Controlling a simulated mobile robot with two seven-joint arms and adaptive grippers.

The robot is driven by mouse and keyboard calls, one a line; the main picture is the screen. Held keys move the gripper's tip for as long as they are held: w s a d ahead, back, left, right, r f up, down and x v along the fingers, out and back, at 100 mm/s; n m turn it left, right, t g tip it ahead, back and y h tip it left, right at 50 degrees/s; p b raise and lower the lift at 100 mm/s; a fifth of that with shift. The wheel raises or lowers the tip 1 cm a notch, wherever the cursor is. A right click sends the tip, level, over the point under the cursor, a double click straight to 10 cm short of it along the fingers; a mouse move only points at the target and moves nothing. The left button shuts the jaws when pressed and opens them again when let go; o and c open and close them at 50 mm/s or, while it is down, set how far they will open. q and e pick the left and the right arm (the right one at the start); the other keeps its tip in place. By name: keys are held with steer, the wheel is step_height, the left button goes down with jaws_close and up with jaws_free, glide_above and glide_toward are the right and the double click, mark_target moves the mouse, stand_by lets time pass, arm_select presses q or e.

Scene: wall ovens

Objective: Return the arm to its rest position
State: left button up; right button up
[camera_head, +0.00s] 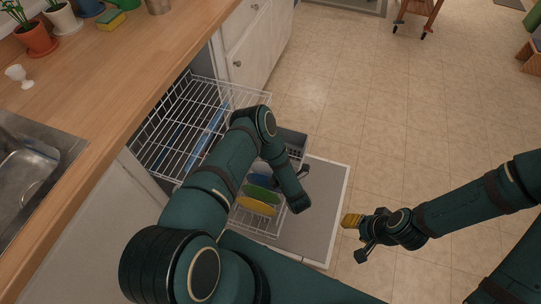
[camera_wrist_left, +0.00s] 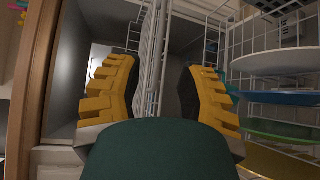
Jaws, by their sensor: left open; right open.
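My left arm (camera_head: 215,175) reaches from the bottom of the head view over the pulled-out dishwasher racks, bent at the elbow and pointing down. Its fingers cannot be made out there. In the left wrist view my left gripper (camera_wrist_left: 155,85) is open, its yellow fingers wide apart. A pale upright edge shows between them; I cannot tell how far off it is. My right arm (camera_head: 470,205) comes in from the right. My right gripper (camera_head: 356,235) is open and empty, just right of the open dishwasher door (camera_head: 315,210), above the floor.
The upper wire rack (camera_head: 185,120) is pulled out left of my left arm. Plates, including a yellow one (camera_head: 257,205) and a green one (camera_head: 262,193), stand in the lower rack. The wooden counter (camera_head: 110,75) with a sink (camera_head: 30,170) lies left.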

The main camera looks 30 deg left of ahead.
stand_by(0.5)
arm_select(q)
steer(key=d+r+m+g+h, duration=0.2)
steer(key=d+r+m+h, duration=0.45)
steer(key=m+h, duration=0.75)
steer(key=s+d+r+m+g+h, duration=0.1)
steer(key=s+d+r+m+g, duration=0.2)
steer(key=s+m, duration=0.4)
steer(key=s+d+r+m+g+h, duration=0.1)
steer(key=s+d+r+m+g, duration=0.2)
steer(key=s+m, duration=0.4)
steer(key=s, duration=0.3)
steer(key=shift+d+g+h, duration=0.3)
steer(key=shift+d+g, duration=0.05)
steer(key=shift+g, duration=0.05)
